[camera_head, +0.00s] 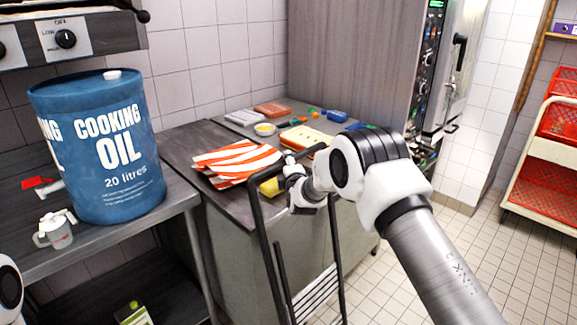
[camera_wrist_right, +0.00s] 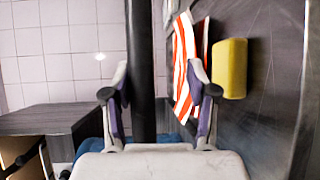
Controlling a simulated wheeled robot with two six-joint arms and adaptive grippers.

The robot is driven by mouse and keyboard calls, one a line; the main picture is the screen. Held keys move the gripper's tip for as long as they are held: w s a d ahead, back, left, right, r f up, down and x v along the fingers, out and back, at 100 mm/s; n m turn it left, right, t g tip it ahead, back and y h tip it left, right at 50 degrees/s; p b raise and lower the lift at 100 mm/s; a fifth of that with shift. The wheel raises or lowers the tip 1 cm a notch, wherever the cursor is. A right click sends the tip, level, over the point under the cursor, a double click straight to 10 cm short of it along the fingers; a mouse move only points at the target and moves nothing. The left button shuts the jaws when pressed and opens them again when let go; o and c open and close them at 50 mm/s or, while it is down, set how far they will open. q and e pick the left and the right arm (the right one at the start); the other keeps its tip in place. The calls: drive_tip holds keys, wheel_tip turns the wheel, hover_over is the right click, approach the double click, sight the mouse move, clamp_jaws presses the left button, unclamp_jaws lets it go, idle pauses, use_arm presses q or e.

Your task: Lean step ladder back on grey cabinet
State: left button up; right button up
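The step ladder (camera_head: 264,238) is a black tubular frame with pale steps low down. It stands tilted in front of the grey cabinet (camera_head: 229,243), its top near the worktop edge. I cannot tell whether it touches the cabinet. My right gripper (camera_head: 284,178) is at the ladder's upper frame, partly hidden by its own wrist. In the right wrist view, a black rail (camera_wrist_right: 140,60) runs between the open fingers (camera_wrist_right: 160,100), with a clear gap to the right finger.
A yellow block (camera_wrist_right: 230,68) and red-striped cloth (camera_head: 236,160) lie on the cabinet top near my right gripper. Red crates (camera_head: 540,178) are at right. Tiled floor (camera_head: 475,255) is clear.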

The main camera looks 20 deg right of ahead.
drive_tip(key=v, duration=1.2)
wheel_tip(320, 180, up, 8)
drive_tip(key=p, duration=0.5)
drive_tip(key=shift+f, duration=0.1)
idle(0.4)
